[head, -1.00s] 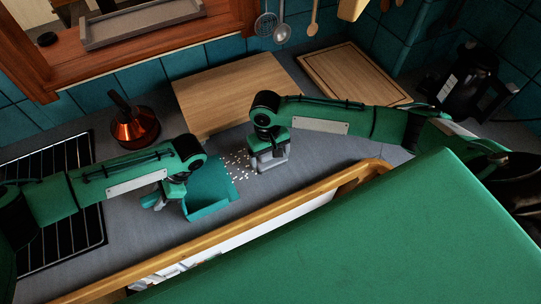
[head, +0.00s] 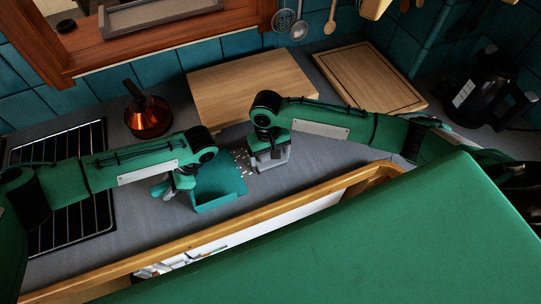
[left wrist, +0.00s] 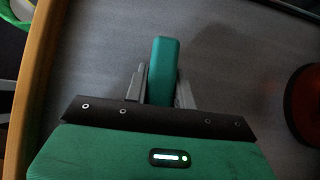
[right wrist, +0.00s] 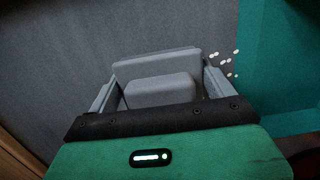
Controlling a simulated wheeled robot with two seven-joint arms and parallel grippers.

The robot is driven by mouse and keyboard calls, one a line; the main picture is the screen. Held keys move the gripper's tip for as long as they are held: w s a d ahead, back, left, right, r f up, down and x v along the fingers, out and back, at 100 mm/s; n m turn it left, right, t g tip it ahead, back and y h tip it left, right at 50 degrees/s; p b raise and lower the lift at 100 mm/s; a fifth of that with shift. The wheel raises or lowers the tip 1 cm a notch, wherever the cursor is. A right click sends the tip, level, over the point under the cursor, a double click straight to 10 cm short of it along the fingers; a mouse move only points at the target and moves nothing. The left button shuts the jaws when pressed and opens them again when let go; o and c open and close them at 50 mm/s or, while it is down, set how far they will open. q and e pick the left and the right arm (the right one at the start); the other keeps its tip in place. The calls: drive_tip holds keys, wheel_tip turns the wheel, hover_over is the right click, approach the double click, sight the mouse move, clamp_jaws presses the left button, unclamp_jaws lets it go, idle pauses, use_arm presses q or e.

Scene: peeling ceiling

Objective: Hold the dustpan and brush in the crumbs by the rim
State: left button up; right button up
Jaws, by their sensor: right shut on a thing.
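The teal dustpan (head: 222,190) lies on the grey counter with its open side toward the crumbs. My left gripper (head: 168,188) is at its left, shut on its teal handle (left wrist: 163,70), with a finger close along each side. White crumbs (head: 241,163) lie in a narrow patch between the dustpan and the brush. My right gripper (head: 268,150) is shut on the grey brush (head: 272,160), just right of the crumbs. In the right wrist view the brush (right wrist: 160,88) sits between both fingers, with some crumbs (right wrist: 228,62) near the dustpan rim (right wrist: 243,75). Its underside is hidden.
A wooden board (head: 250,85) lies behind the brush, and a second board (head: 365,78) is farther right. A copper kettle (head: 148,117) and a hob rack (head: 75,205) are on the left. A wooden counter edge (head: 240,232) runs along the front.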

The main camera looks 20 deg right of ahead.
sight(259, 162)
idle(0.4)
drive_tip(key=shift+a, duration=1.8)
drive_tip(key=shift+a, duration=1.15)
use_arm(q)
drive_tip(key=shift+s, duration=0.1)
use_arm(e)
drive_tip(key=shift+s+a, duration=0.15)
drive_tip(key=shift+a, duration=0.4)
wheel_tip(259, 162, up, 7)
